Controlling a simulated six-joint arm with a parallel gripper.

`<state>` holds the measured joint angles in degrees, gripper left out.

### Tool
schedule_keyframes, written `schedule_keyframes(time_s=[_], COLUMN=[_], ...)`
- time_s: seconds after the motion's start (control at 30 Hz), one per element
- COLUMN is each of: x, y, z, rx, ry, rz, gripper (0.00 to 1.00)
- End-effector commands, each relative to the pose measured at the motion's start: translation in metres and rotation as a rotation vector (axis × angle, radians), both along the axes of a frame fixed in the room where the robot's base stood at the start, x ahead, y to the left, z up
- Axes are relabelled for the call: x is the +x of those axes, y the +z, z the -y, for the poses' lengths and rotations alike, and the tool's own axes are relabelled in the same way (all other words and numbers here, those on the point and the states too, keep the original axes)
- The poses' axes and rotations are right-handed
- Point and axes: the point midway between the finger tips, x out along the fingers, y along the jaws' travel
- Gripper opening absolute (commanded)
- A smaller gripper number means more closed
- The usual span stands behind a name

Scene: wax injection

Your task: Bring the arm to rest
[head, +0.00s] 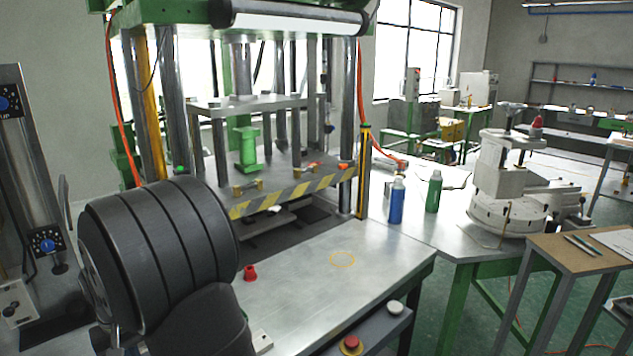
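My arm fills the lower left of the head view as a large dark grey ribbed link in front of the press. My gripper is not in view, so I cannot see whether it holds anything. The wax injection press (290,190) stands behind the arm, with a striped yellow and black edge on its lower plate.
A small red part (250,272) sits on the worktable close to my arm. A blue bottle (397,200) and a green bottle (434,191) stand on the table to the right, near a white round machine (505,190). Red (351,345) and white (395,307) buttons are at the front edge.

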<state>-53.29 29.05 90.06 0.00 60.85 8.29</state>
Motion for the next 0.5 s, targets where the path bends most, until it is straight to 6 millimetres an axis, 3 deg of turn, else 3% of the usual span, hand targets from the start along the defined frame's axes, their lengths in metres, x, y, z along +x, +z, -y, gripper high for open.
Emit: schedule_keyframes(time_s=[0.1,0.43,0.5], x=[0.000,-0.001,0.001], y=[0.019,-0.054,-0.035], z=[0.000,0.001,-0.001], rx=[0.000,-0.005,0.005], ry=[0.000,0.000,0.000], rz=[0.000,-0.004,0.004], gripper=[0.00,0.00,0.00])
